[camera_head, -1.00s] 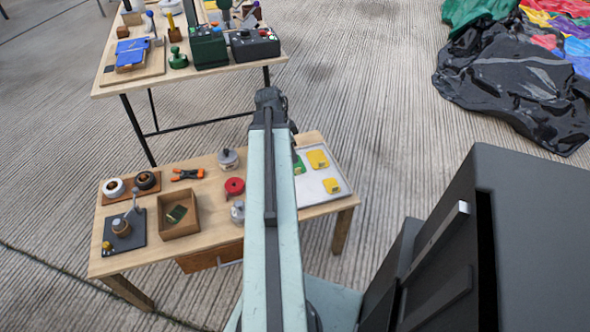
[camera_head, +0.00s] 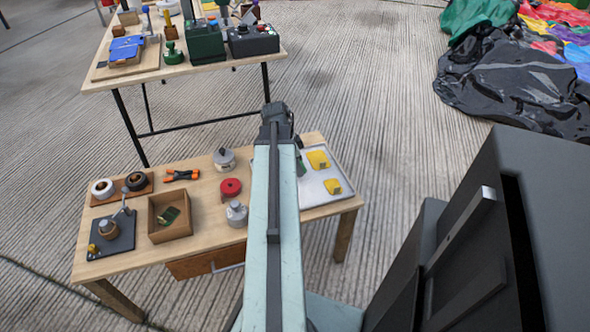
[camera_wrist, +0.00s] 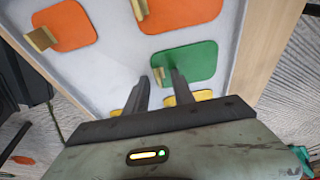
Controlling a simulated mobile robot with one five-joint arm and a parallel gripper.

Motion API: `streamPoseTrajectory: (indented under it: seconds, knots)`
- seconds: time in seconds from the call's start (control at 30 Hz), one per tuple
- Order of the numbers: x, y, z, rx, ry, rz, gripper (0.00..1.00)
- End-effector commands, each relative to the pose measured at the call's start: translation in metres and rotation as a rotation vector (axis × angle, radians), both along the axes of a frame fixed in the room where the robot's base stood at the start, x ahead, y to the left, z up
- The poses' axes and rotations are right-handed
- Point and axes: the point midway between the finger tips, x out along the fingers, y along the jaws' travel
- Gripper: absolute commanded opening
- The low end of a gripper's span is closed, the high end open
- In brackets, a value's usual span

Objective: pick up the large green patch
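The large green patch (camera_wrist: 198,61) lies flat on a pale tray (camera_wrist: 110,65) in the wrist view, with a small brass-coloured tab at its left edge. In the head view only a sliver of the green patch (camera_head: 301,167) shows beside my arm. My gripper (camera_wrist: 160,77) is open, its two dark fingers apart with nothing between them. In the wrist view the fingertips point toward the green patch's left and lower edge. The right finger overlaps its lower left part in the picture. I cannot tell whether it touches.
Orange patches (camera_wrist: 68,26) lie beyond the green one. Yellow patches (camera_head: 318,159) lie on the tray. The wooden table (camera_head: 200,185) also holds an open box (camera_head: 157,228), a red spool (camera_head: 230,187) and an orange-handled clamp (camera_head: 182,175). A second table (camera_head: 110,75) stands behind.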

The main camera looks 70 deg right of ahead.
Motion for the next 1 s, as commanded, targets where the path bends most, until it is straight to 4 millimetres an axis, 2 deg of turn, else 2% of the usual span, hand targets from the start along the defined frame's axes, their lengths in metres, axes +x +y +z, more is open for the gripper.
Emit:
streamPoseTrajectory:
  seconds: [0.07, 0.17, 0.2, 0.53, 0.67, 0.77, 1.0]
  knots:
    - [0.000, 0.000, 0.002, 0.000, 0.000, 0.000, 0.30]
    - [0.000, 0.000, 0.002, 0.000, 0.000, 0.001, 0.02]
    - [0.001, 0.000, 0.002, 0.000, 0.000, 0.001, 0.00]
    - [0.001, 0.000, 0.002, 0.000, 0.000, 0.001, 0.00]
    - [0.001, 0.000, 0.011, 0.000, 0.000, 0.002, 0.00]
    - [0.001, 0.001, 0.026, 0.000, 0.000, 0.002, 0.00]
    - [0.001, 0.001, 0.077, 0.000, 0.000, 0.002, 0.00]
